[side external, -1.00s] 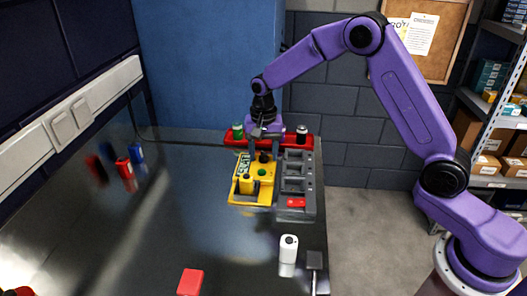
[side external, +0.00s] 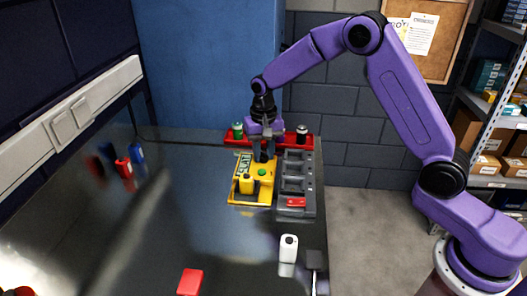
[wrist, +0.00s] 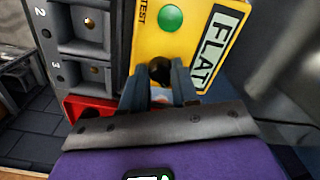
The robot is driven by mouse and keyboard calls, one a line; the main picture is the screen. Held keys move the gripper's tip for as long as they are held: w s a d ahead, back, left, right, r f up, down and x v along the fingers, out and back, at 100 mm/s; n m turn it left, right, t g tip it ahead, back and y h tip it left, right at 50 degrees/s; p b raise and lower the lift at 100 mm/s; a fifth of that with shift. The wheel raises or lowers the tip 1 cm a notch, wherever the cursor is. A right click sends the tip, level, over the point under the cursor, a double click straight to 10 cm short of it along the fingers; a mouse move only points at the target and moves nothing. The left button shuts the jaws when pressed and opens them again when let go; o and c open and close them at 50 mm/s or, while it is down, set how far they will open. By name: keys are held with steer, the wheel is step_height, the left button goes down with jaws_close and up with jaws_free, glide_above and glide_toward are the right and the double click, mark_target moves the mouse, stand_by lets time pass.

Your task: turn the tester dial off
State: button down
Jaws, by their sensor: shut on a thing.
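The yellow tester (side external: 243,198) stands on the bench, with a green round button (wrist: 170,18) and the words TEST and FLAT in the wrist view. Its black dial (wrist: 159,67) shows between my fingers, near the tester's edge. My gripper (wrist: 161,78) points down at the tester and is shut on the dial; in the side view the gripper (side external: 264,157) hides most of it. The dial's pointer and markings cannot be made out. A yellow cylinder (side external: 246,184) stands at the tester's front left.
A grey tray with numbered slots (side external: 293,212) sits right beside the tester, a red piece (side external: 296,202) in it. A red rack (side external: 291,139) with a green and a dark cylinder is behind.

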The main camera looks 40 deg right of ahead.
mark_target(263, 153)
steer(key=n, duration=0.4)
steer(key=shift+n, duration=1.9)
steer(key=c, duration=0.8)
jaws_free()
steer(key=shift+c, duration=0.2)
step_height(263, 153, up, 18)
steer(key=shift+f, duration=0.25)
